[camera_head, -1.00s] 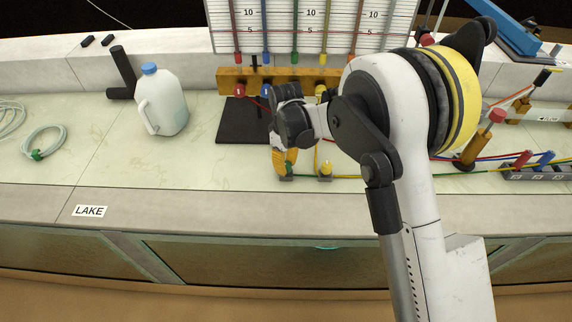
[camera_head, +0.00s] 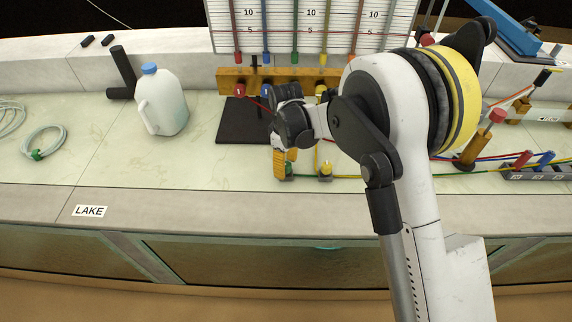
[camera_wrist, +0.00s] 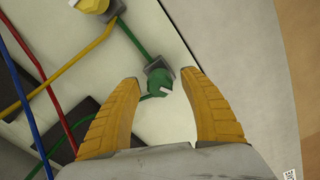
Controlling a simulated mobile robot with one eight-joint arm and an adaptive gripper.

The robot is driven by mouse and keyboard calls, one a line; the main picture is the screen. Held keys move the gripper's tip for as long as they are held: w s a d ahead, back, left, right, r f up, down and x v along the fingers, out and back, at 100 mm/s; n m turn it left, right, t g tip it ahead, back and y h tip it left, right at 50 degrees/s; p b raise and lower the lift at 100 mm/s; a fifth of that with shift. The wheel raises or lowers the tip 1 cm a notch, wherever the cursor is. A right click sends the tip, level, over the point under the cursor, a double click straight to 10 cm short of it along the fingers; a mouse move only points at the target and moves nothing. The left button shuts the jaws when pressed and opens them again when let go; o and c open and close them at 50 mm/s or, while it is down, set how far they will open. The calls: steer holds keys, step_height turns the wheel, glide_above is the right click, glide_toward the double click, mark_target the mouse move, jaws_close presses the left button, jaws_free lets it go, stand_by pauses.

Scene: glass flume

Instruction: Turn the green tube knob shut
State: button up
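The green knob (camera_wrist: 161,82) sits on a small grey block on the green tube (camera_wrist: 130,38) in the wrist view. It has a pale mark on its top. In the head view a bit of green (camera_head: 289,170) at its base shows beside my fingers. My gripper (camera_wrist: 160,80) is open, with its two yellow-orange fingers on either side of the knob. Gaps show between the knob and both fingers. In the head view my gripper (camera_head: 281,176) points down at the counter, and its fingers partly hide the knob.
A yellow knob (camera_head: 325,169) on a grey block stands just right of the green one. A black mat (camera_head: 243,125) lies behind and a white jug (camera_head: 165,105) stands to the left. Red, blue and yellow tubes run nearby. The counter in front is clear.

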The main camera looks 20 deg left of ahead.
mark_target(286, 164)
step_height(286, 164, up, 12)
stand_by(0.6)
